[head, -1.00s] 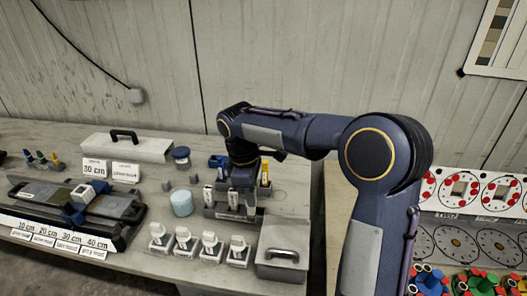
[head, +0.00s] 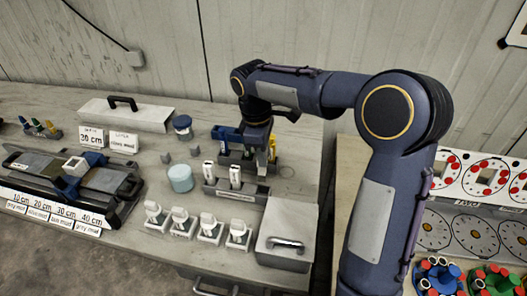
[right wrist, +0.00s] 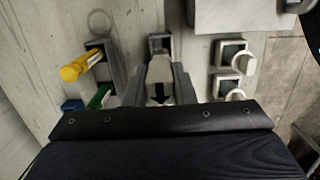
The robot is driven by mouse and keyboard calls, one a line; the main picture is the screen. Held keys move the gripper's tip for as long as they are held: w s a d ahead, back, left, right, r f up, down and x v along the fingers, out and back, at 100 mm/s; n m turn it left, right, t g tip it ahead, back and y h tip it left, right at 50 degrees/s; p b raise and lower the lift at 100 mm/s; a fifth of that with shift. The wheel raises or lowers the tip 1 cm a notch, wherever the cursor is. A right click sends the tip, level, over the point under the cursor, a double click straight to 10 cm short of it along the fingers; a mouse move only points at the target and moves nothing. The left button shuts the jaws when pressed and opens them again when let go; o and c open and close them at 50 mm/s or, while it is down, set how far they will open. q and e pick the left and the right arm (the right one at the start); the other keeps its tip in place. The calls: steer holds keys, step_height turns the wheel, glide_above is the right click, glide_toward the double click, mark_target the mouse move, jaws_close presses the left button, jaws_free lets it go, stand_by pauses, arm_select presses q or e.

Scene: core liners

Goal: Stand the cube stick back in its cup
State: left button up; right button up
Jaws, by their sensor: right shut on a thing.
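My right gripper (head: 262,165) is over the right end of a dark holder (head: 240,192). In the right wrist view its fingers (right wrist: 160,92) are shut on a pale piece with a black arrow (right wrist: 160,70), which I take to be the cube stick. The piece's lower end is hidden, so I cannot tell whether it touches the holder. A grey square cup (right wrist: 160,42) with a dark opening shows just beyond it. Two white sticks stand in the left part of the holder (head: 235,172). My left gripper is not in view.
A yellow stick (right wrist: 82,66) and a green stick (right wrist: 98,96) stand close beside the gripper. White handled pieces in small cups (head: 210,222) line the front.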

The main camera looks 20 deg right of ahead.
mark_target(263, 175)
steer(key=shift+f+b, duration=3.1)
steer(key=shift+f, duration=0.25)
steer(key=shift+f+b, duration=0.45)
steer(key=shift+f, duration=0.5)
steer(key=o, duration=1)
steer(key=shift+o, duration=0.2)
step_height(263, 175, up, 7)
steer(key=p, duration=0.7)
steer(key=shift+r, duration=0.1)
steer(key=shift+s, duration=0.1)
